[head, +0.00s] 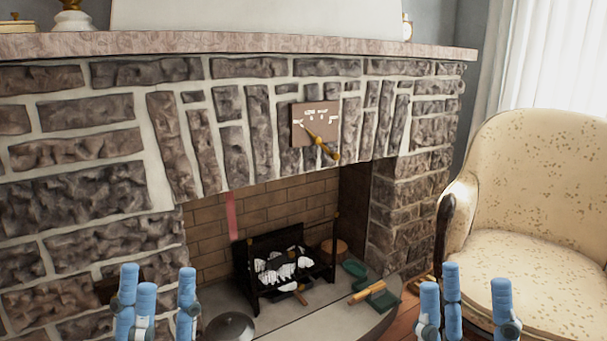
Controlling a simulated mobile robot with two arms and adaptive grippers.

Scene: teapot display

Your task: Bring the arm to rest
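My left gripper (157,303) shows at the bottom left of the head view, with its blue fingers pointing up and spread apart. It is open and nothing shows between the fingers. My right gripper (466,303) shows at the bottom right in the same pose, fingers spread and empty. Both stand in front of the fireplace, apart from each other and seemingly touching nothing. The arms behind the fingers are below the picture's edge. No teapot is recognisable in this view.
A stone fireplace (75,200) with a mantel (240,42) fills the background. A black grate (262,275) stands in its opening. A round metal lid-like object (229,327) and green items (378,299) lie on the hearth (320,318). A cream armchair (535,190) stands at right.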

